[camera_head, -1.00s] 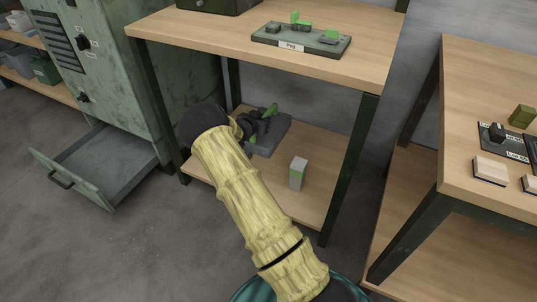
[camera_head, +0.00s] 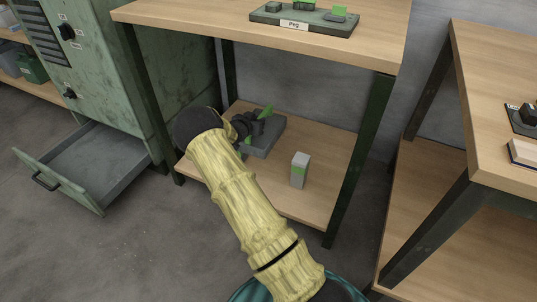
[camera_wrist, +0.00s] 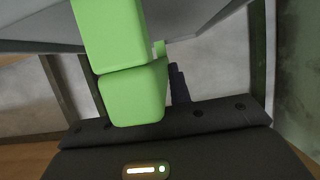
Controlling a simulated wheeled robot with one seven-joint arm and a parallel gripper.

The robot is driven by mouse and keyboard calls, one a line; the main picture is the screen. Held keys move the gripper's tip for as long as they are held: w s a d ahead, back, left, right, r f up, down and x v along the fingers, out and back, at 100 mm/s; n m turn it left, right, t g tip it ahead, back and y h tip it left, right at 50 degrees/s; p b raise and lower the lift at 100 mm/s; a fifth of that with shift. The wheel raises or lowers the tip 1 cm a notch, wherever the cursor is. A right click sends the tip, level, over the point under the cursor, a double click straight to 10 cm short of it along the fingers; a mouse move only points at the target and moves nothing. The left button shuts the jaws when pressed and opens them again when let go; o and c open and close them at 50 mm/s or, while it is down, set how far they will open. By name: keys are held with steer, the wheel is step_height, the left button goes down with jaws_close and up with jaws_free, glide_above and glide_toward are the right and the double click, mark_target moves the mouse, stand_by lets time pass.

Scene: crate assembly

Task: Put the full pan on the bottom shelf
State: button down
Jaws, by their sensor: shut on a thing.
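The pan (camera_head: 266,140) is a grey flat tray at the bottom shelf (camera_head: 285,198) of the middle table, towards its back left. A green upright part (camera_head: 266,112) shows at it. My gripper (camera_head: 246,126) is at the pan's left side, dark and partly hidden by my arm. In the wrist view, a green blocky piece (camera_wrist: 133,95) stands right in front of the dark gripper body, and the jaws are shut on it. A grey surface (camera_wrist: 215,12) spans the top of that view. I cannot tell whether the pan touches the shelf.
A grey and green upright block (camera_head: 300,169) stands on the same shelf, right of the pan. The tabletop (camera_head: 240,28) above carries a tray labelled Peg (camera_head: 325,27). Table legs flank the shelf. An open drawer (camera_head: 95,165) juts out at left. Another table (camera_head: 490,110) stands at right.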

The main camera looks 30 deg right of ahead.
step_height(320, 180, down, 13)
steer(key=b, duration=0.7)
steer(key=shift+f, duration=0.15)
step_height(320, 180, down, 4)
steer(key=shift+f+b, duration=0.25)
steer(key=shift+b, duration=1)
steer(key=c, duration=1.7)
jaws_free()
steer(key=shift+f, duration=0.25)
steer(key=o, duration=0.4)
steer(key=shift+r, duration=0.15)
